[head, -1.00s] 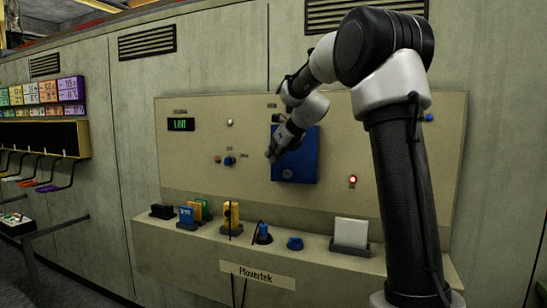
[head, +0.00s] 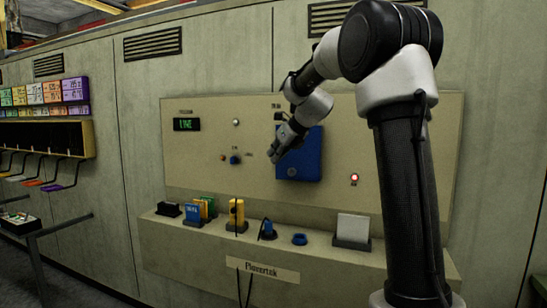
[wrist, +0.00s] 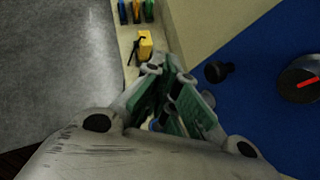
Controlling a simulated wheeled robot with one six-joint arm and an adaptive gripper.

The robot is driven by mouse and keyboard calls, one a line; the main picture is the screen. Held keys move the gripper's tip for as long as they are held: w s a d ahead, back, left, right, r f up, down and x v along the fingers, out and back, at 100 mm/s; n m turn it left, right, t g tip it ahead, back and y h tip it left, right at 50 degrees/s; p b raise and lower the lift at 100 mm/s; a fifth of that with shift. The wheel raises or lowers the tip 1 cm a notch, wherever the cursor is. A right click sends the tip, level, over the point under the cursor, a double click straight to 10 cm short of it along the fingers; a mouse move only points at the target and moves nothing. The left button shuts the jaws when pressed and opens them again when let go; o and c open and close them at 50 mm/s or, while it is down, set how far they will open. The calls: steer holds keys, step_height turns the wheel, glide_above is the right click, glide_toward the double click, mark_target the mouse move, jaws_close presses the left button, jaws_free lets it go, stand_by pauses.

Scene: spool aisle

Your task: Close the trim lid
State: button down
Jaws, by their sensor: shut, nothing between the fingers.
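A blue square panel (head: 306,150), which I take to be the trim lid, is on the beige wall panel, right of centre in the head view. A small dark round part shows near its lower edge. In the wrist view a blue surface (wrist: 255,115) fills the right, with a black knob (wrist: 217,71) and a dark dial with a red mark (wrist: 302,80). My gripper (head: 273,156) is at the left edge of the blue panel. In the wrist view its green-padded fingers (wrist: 168,95) are together and empty. I cannot tell whether they touch the blue part, or how far the lid stands open.
The beige panel (head: 210,165) carries a small display (head: 187,124), a blue knob (head: 234,160) and a red lamp (head: 354,178). Below it a shelf holds a yellow block (head: 236,214), a blue ring (head: 299,239) and a white card in a stand (head: 352,228).

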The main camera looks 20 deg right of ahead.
steer(key=s+a+r, duration=0.3)
steer(key=s+r, duration=0.2)
steer(key=r, duration=0.1)
steer(key=s+d+f+m+h, duration=0.1)
steer(key=s+d+f+m, duration=0.1)
steer(key=d, duration=0.5)
steer(key=s+a+f+m+t+y, duration=0.1)
steer(key=s+f+m+y, duration=0.15)
steer(key=f+m, duration=0.2)
steer(key=s+f+m+y, duration=0.1)
steer(key=s+f+m, duration=0.25)
steer(key=f, duration=0.25)
steer(key=w+r+m+t+h, duration=0.1)
steer(key=w+r+m+t, duration=0.1)
steer(key=w+m+t, duration=0.2)
steer(key=w+r+m+t+h, duration=0.2)
steer(key=w+m+t, duration=0.2)
steer(key=w, duration=0.6)
steer(key=shift+w+r+m+t, duration=0.3)
steer(key=shift+r+m, duration=0.1)
steer(key=shift+m, duration=0.5)
